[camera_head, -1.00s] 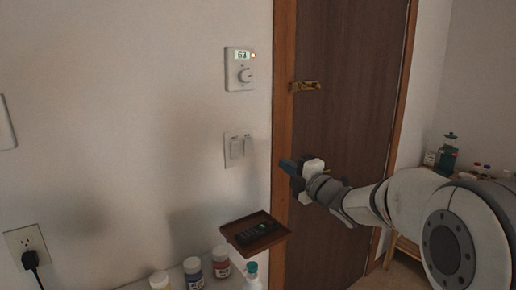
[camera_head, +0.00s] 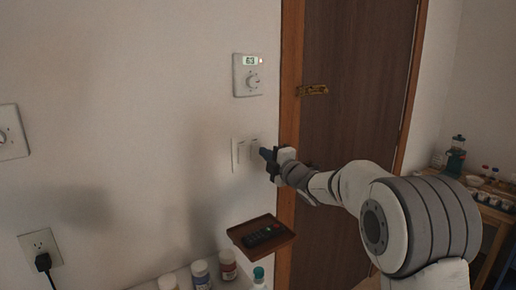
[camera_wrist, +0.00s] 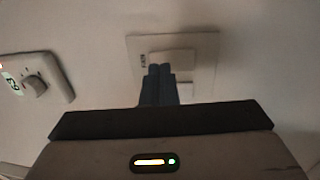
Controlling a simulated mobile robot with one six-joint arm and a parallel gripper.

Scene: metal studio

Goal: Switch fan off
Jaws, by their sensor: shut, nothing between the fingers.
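A white wall plate (camera_head: 236,166) carries two side-by-side rocker switches, left of the door frame. The left rocker (camera_head: 243,152) is clear in the head view; the right rocker (camera_head: 255,143) is partly behind my fingertips. My gripper (camera_head: 264,154) is shut and empty, its dark blue fingers pointing at the right rocker. In the wrist view the closed fingers (camera_wrist: 159,69) overlap the edge of a rocker (camera_wrist: 178,57) with a small dark label. The other rocker (camera_wrist: 185,89) is partly hidden by them. I cannot tell whether the fingers touch. No fan is in view.
A thermostat (camera_head: 248,76) with a knob and a lit display is above the plate; it also shows in the wrist view (camera_wrist: 37,80). A brown tray (camera_head: 262,234) with a black remote juts out below my gripper. Several bottles (camera_head: 200,275) stand lower. A wooden door is right.

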